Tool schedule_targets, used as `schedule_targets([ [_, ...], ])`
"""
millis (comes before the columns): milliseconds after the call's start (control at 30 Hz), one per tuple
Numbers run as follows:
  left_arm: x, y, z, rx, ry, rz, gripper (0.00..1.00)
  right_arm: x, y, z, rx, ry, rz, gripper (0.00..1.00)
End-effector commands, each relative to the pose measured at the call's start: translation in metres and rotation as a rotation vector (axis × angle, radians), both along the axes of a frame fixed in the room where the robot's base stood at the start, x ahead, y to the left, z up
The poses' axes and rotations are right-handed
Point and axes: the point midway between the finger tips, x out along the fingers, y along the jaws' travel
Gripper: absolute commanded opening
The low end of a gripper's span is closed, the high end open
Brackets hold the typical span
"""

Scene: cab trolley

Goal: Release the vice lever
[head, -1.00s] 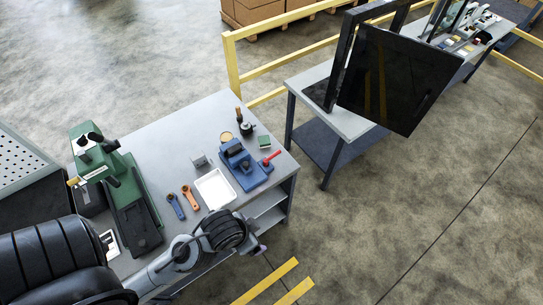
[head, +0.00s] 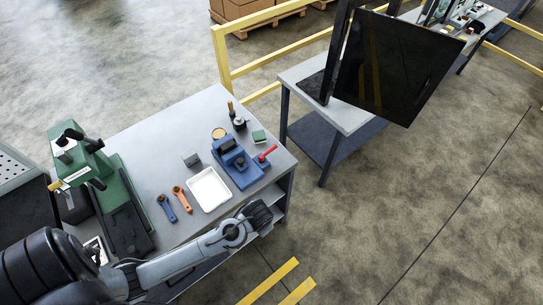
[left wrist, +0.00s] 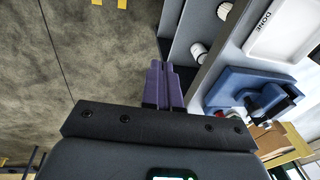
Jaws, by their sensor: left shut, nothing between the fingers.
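The blue vice (head: 243,172) sits on the right end of the grey workbench. Its red lever (head: 267,153) sticks out at the vice's right side. In the left wrist view the blue vice (left wrist: 232,88) is at the right, with a bit of red (left wrist: 219,114), likely the lever, mostly hidden behind my gripper body. My left gripper (left wrist: 161,75) has purple fingers closed together and empty, beside the bench edge and apart from the vice. In the head view my left arm reaches in front of the bench, and the fingers are hidden. My right gripper is not in view.
A white tray (head: 226,196) lies next to the vice; it reads DONE in the left wrist view (left wrist: 252,50). Floor right of the bench is free.

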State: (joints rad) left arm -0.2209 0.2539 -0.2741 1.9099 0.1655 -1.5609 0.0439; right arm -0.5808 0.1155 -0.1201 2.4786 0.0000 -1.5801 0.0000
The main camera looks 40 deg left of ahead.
Motion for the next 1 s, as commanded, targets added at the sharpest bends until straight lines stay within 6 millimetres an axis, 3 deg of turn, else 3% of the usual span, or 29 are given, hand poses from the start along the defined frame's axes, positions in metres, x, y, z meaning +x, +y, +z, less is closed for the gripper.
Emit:
schedule_targets([
  [33,0.025,0.01,-0.02,0.033,-0.019,0.003,0.0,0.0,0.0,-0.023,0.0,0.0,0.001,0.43],
  [200,0.099,0.043,-0.032,0.126,-0.082,0.021,0.0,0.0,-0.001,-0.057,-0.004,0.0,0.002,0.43],
  [367,0.16,0.067,-0.016,0.19,-0.163,0.036,0.0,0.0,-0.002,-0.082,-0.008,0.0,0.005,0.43],
  [500,0.199,0.078,0.011,0.22,-0.238,0.041,0.0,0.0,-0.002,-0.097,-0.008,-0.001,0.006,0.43],
  [700,0.229,0.084,0.043,0.231,-0.315,0.048,0.0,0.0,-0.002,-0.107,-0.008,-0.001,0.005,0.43],
  [1000,0.236,0.084,0.053,0.23,-0.336,0.051,0.0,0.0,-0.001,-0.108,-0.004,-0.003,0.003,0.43],
])
